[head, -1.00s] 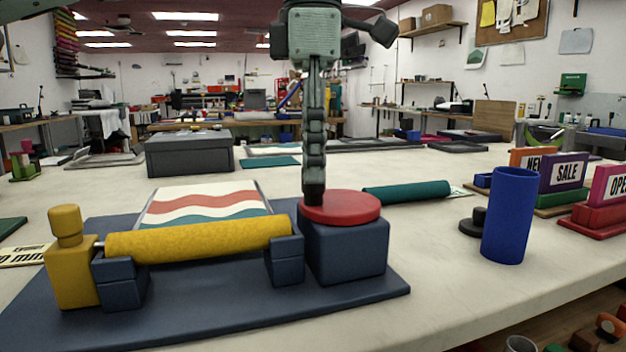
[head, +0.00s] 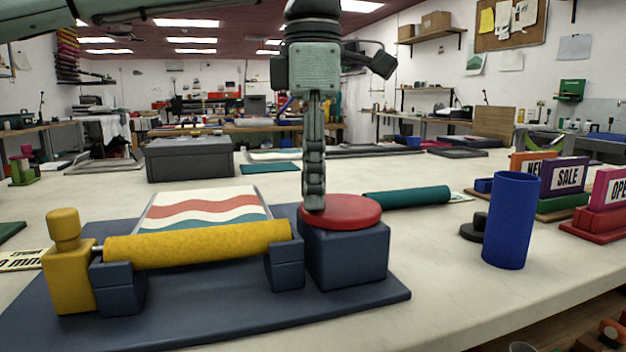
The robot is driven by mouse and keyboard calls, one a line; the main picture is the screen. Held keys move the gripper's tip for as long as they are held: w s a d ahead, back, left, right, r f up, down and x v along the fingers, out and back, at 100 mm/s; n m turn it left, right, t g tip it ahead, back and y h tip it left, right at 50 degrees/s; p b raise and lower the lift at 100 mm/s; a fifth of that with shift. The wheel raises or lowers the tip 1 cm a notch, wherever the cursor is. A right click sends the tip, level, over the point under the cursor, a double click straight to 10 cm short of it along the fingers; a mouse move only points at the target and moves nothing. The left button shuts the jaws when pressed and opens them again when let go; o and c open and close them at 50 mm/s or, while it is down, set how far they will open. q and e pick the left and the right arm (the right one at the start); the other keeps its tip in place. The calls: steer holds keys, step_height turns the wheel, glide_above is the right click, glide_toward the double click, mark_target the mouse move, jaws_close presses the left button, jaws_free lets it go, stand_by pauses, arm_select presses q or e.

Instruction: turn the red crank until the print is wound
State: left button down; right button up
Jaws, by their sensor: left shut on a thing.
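The red crank (head: 352,212) is a flat red disc on top of a dark blue block at the right end of the winder's base (head: 215,305). My left gripper (head: 314,206) points straight down at the disc's left part. Its fingers are shut on the crank; they hide whatever part they grip. The yellow roller (head: 198,244) lies across two blue supports, with a yellow end piece (head: 68,270) at its left. The print (head: 205,207), white with red and teal waves, lies flat behind the roller and runs up to it. My right gripper is out of view.
A blue cylinder (head: 509,225) stands to the right, with a small black object (head: 474,229) beside it. A teal roll (head: 408,196) lies behind the crank. Sign stands (head: 566,180) are at the far right. A grey box (head: 190,158) stands further back. The table's front edge runs along the lower right.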

mark_target(352, 215)
arm_select(q)
steer(key=shift+s, duration=0.1)
steer(key=shift+s+d+n, duration=0.1)
steer(key=shift+s+n, duration=0.1)
steer(key=shift+n, duration=0.8)
steer(key=n, duration=0.2)
steer(key=shift+s+d+n+p, duration=0.25)
steer(key=shift+s+n+p, duration=0.1)
steer(key=shift+n+p, duration=0.05)
steer(key=shift+s+d+n, duration=0.2)
steer(key=shift+n, duration=0.6)
steer(key=shift+s+d+n, duration=0.15)
steer(key=shift+d+n, duration=0.1)
steer(key=shift+n, duration=0.65)
steer(key=n, duration=0.2)
steer(key=d+n, duration=0.1)
steer(key=shift+s+n, duration=0.2)
steer(key=shift+n, duration=0.2)
steer(key=n, duration=0.2)
steer(key=d+n, duration=0.1)
steer(key=n, duration=0.2)
steer(key=shift+d+n, duration=0.3)
steer(key=shift+d, duration=0.1)
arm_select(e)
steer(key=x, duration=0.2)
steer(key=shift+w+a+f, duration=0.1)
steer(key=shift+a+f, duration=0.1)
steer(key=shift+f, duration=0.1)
arm_select(q)
steer(key=shift+d, duration=0.1)
